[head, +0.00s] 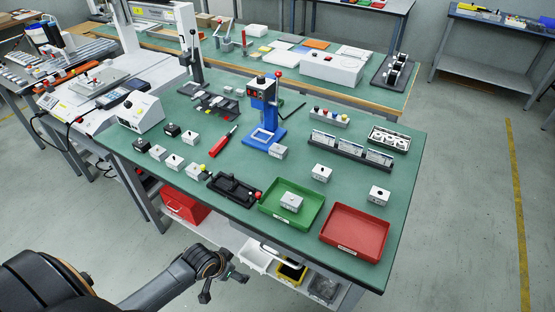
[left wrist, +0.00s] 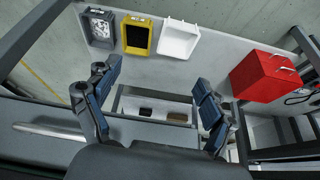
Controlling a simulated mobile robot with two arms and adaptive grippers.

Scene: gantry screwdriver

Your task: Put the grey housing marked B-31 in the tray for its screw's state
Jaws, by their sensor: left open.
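Several small grey housings sit on the green bench top (head: 335,215); their markings are too small to read, so I cannot tell which is B-31. One housing (head: 291,202) is inside the green tray (head: 270,216). Another housing (head: 321,173) stands behind that tray, and one more (head: 379,195) stands behind the red tray (head: 355,232). Others stand at left, including one housing (head: 174,162). My right gripper is out of view.
A black fixture (head: 234,188) and a red-handled screwdriver (head: 224,140) lie on the bench. A shelf under it holds a red box (left wrist: 270,75), a white bin (left wrist: 178,39), a yellow bin (left wrist: 137,35) and a grey bin (left wrist: 97,28). Clear bench surrounds the right-hand housings.

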